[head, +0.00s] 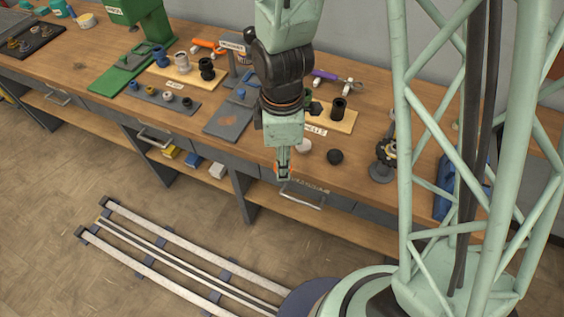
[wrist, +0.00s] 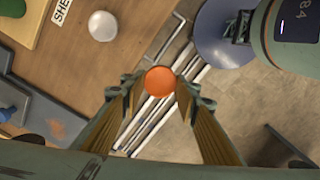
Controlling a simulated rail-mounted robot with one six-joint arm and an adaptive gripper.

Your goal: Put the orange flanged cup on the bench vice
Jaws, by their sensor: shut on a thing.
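My gripper (head: 283,172) hangs just off the front edge of the bench, pointing down. It is shut on the orange flanged cup (wrist: 160,81), whose round orange face shows between the fingertips in the wrist view. I cannot surely pick out the bench vice. A blue object (head: 445,188) stands at the right end of the bench, partly hidden behind my lattice column, and may be it.
The wooden bench (head: 357,172) holds a white round part (head: 304,146), a black round part (head: 335,156), a dark stand with a gear (head: 384,155), a grey plate (head: 228,122) and a labelled wooden board (head: 345,123). A drawer handle (head: 302,200) juts out below. Floor rails lie in front.

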